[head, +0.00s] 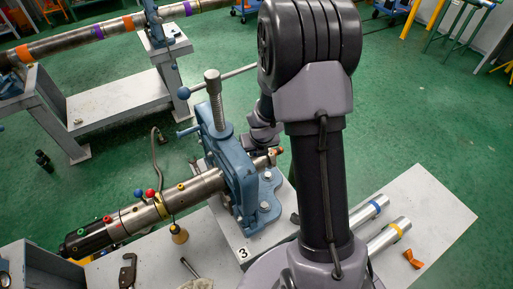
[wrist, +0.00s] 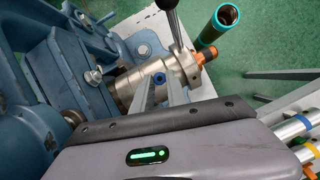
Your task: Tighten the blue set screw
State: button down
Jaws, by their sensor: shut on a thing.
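The blue set screw (wrist: 158,91) shows in the wrist view on the side of a short silver pipe fitting (wrist: 152,80). My gripper (wrist: 164,84) is at it, its two narrow grey fingers closed on the screw head. The fitting sticks out of the blue pipe vise (wrist: 70,62), and an orange plug (wrist: 206,54) is at its far end. In the head view the vise (head: 238,168) stands on the grey bench marked 3. My arm hides most of the gripper and the screw there.
A vertical vise screw with a long handle (head: 225,78) rises beside my arm. A black-handled lever and a teal-ringed tube (wrist: 222,22) stand close past the fitting. Silver pipes (head: 388,237) lie on the bench at right. Tools lie at front left.

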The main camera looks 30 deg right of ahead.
jog(key=shift+w+r+m, duration=0.1)
jog(key=shift+r+m, duration=0.05)
jog(key=shift+m, duration=0.25)
jog(key=c, duration=1.3)
grip_release()
jog(key=p+v, duration=0.4)
jog(key=v, duration=0.3)
jog(key=shift+a+r+p, duration=0.1)
jog(key=shift+r+p, duration=0.05)
jog(key=shift+p, duration=0.25)
